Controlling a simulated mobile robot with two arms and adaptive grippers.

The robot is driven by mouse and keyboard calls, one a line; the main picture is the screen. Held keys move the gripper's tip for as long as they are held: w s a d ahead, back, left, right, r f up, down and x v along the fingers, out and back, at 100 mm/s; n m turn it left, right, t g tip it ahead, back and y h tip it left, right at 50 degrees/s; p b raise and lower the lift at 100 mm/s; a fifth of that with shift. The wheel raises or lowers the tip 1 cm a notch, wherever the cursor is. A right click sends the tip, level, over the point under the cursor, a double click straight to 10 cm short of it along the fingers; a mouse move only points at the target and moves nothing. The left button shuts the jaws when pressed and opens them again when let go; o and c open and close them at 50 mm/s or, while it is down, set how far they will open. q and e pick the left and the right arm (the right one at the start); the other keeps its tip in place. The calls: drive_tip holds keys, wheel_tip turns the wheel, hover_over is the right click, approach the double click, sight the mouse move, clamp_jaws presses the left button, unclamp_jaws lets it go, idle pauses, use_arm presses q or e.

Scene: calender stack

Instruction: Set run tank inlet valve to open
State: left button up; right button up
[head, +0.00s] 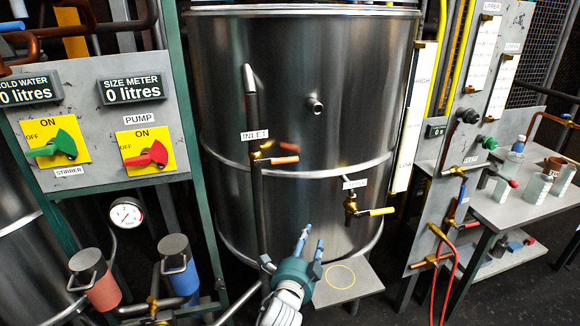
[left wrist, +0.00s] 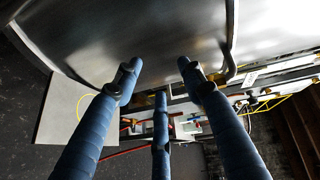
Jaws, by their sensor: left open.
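The run tank (head: 340,100) is a large shiny steel drum in the middle of the head view; its wall (left wrist: 150,40) fills the top of the left wrist view. The inlet valve, under an INLET label (head: 255,135), sits on a dark vertical pipe at the tank's front left. Its orange-tipped handle (head: 284,160) points right, roughly level, across the pipe. My left gripper (head: 311,237) is below and to the right of that handle, in front of the tank's lower wall, apart from the handle. Its blue fingers (left wrist: 158,75) are spread and empty.
A second valve with a yellow handle (head: 381,211) is on the tank's lower right. A small grey shelf (head: 362,278) with a yellow ring stands below it. A control panel (head: 90,125) is at left; a bench (head: 525,205) with containers is at right.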

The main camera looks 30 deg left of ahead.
sight(287, 162)
use_arm(q)
drive_tip(key=s+a+r+t+y, duration=0.1)
drive_tip(key=s+a+r+y, duration=0.15)
drive_tip(key=r, duration=0.65)
drive_tip(key=s+a+r+t+y, duration=0.15)
drive_tip(key=a+r, duration=0.25)
drive_tip(key=r, duration=0.4)
drive_tip(key=shift+m, duration=0.5)
drive_tip(key=shift+p+x, duration=0.9)
drive_tip(key=shift+x, duration=4.95)
use_arm(e)
drive_tip(key=shift+a+r, duration=0.15)
drive_tip(key=shift+r, duration=0.7)
use_arm(q)
drive_tip(key=shift+w+d, duration=0.1)
clamp_jaws()
